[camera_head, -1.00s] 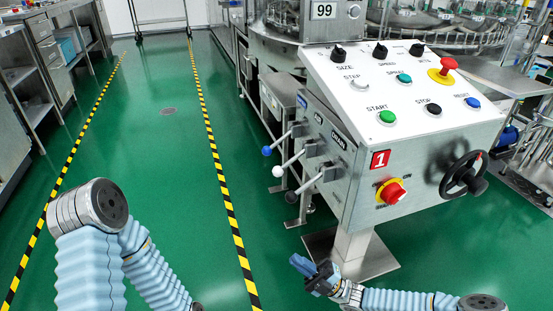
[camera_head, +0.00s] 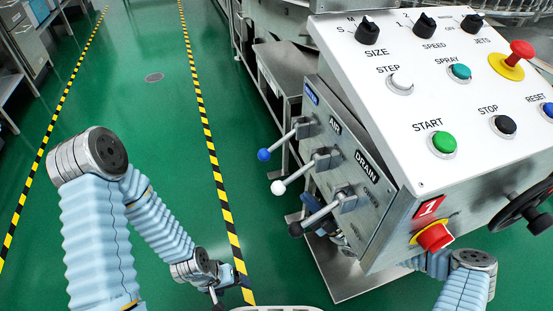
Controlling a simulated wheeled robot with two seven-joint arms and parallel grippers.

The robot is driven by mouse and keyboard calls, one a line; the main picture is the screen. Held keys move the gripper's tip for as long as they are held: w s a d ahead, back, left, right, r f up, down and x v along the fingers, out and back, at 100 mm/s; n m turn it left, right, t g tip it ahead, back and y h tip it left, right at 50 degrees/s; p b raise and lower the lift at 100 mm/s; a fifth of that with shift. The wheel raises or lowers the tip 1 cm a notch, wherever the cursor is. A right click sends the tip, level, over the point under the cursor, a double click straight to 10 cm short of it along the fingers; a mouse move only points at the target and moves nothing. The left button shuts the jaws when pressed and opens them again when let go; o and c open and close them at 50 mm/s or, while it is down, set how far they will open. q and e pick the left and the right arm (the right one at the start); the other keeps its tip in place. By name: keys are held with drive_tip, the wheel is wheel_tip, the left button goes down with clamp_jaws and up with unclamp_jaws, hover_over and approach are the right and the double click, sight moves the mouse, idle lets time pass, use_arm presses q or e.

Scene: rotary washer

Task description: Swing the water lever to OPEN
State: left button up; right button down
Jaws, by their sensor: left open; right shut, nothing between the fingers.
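The water lever (camera_head: 284,142) is the far one of three on the console's slanted side panel, under a blue label too small to read. It has a blue ball knob and points out to the left and slightly down. My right gripper (camera_head: 309,190) is shut and empty, partly hidden behind the black-knobbed drain lever, below and apart from the blue knob. My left gripper (camera_head: 236,283) is open at the bottom, low over the floor and well away from the levers. Its fingers show only partly.
The air lever (camera_head: 298,175) with a white knob and the drain lever (camera_head: 320,214) with a black knob stand nearer than the blue one. A red knob (camera_head: 434,237) and black handwheel (camera_head: 527,207) stick out at right. The green floor (camera_head: 160,130) left of the levers is clear.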

sight(275, 147)
use_arm(q)
drive_tip(key=shift+a+r+p, duration=0.1)
drive_tip(key=shift+r+p, duration=0.4)
use_arm(e)
drive_tip(key=x, duration=1.3)
drive_tip(key=shift+r, duration=0.2)
drive_tip(key=shift+a, duration=0.1)
